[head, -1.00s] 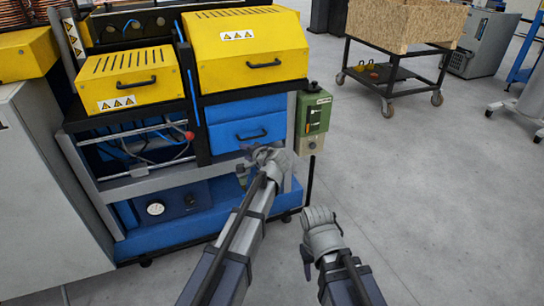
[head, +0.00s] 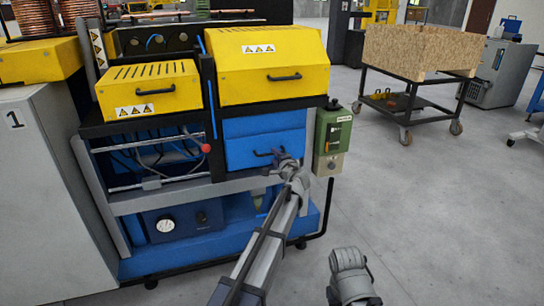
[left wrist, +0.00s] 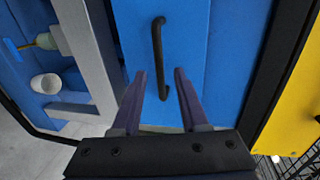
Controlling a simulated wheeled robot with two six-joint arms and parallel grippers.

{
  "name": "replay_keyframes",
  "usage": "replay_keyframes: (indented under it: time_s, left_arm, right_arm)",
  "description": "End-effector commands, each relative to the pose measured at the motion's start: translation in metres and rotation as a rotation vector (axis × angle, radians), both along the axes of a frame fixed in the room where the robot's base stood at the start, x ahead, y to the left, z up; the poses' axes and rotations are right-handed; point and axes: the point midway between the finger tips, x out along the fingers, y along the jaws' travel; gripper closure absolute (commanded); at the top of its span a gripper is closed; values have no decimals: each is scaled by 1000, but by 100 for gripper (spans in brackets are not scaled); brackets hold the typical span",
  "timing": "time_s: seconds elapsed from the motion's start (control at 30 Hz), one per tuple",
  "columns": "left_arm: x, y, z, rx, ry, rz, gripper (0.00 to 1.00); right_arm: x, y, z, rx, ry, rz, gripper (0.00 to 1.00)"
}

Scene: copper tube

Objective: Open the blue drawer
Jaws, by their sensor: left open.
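The blue drawer (head: 240,148) sits below the yellow covers of the machine and looks closed, flush with its frame. Its black bar handle (head: 266,153) is partly hidden behind my left gripper (head: 284,166). In the left wrist view the drawer front (left wrist: 200,50) fills the middle, and the handle (left wrist: 158,50) stands upright in the picture. My left gripper (left wrist: 160,76) is open, its two fingers on either side of the handle's line. I cannot tell whether they touch it. My right gripper (head: 347,260) hangs low over the floor; its jaws are not clear.
A green control box (head: 332,130) is mounted just right of the drawer. A red knob (head: 206,148) is to its left. A white cup (left wrist: 46,84) sits on the blue lower shelf. A cart with a wooden box (head: 420,50) stands back right. Floor between is clear.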

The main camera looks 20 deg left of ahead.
Motion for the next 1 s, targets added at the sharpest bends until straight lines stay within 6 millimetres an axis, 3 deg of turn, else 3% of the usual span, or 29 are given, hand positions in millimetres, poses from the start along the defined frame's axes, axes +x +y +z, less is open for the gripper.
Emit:
replay_keyframes:
  time_s: [0.23,0.57,0.93,1.0]
  left_arm:
    - [32,21,-9,-1,0,1,56]
    - [36,24,-9,0,0,0,56]
    - [36,24,-9,-1,0,0,98]
    - [36,24,-9,-1,0,0,100]
  right_arm:
    - [0,0,-9,-1,0,1,50]
    - [0,0,-9,0,0,1,50]
    - [0,0,-9,0,0,1,50]
    - [0,0,-9,0,0,1,50]
